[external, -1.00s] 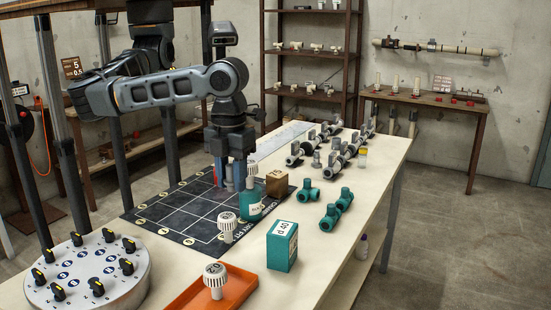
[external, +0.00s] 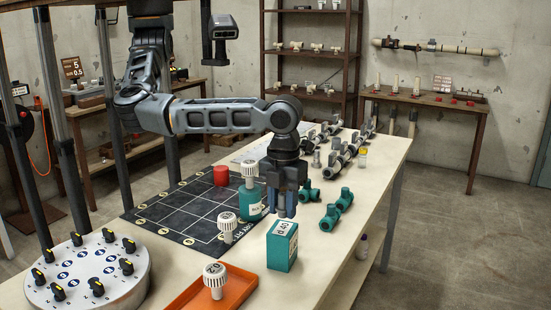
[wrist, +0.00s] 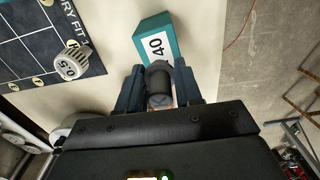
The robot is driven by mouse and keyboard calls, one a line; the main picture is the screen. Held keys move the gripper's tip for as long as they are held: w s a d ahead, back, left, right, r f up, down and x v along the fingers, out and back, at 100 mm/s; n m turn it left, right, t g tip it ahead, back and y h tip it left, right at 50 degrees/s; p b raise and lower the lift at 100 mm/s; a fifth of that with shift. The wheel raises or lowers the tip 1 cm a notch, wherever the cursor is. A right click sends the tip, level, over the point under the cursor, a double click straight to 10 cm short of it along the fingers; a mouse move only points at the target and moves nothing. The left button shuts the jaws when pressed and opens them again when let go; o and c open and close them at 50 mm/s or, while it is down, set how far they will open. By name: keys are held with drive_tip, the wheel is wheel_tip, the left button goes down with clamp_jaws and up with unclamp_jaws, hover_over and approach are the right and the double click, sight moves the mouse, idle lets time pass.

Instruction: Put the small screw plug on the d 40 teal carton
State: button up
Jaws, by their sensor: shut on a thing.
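The teal carton (external: 281,252) marked "d 40" stands upright on the table; in the wrist view (wrist: 172,40) it is just beyond the fingertips. My gripper (external: 283,207) is above the table at the carton's far side, seen from the external camera, its tips about level with or above the carton top. It is shut on a small dark grey cylindrical piece, apparently the screw plug (wrist: 158,80), which shows between the fingers in the wrist view. The plug overlaps the carton's near edge there; I cannot tell whether they touch.
An orange tray (external: 190,300) is in front. Teal fittings (external: 330,216) lie to the right.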

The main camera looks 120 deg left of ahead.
sight(283, 207)
drive_tip(key=shift+f, duration=1.5)
drive_tip(key=shift+f, duration=0.2)
drive_tip(key=o, duration=1.1)
drive_tip(key=shift+r, duration=0.1)
wheel_tip(283, 207, up, 12)
drive_tip(key=shift+r+b, duration=0.1)
drive_tip(key=shift+b, duration=0.55)
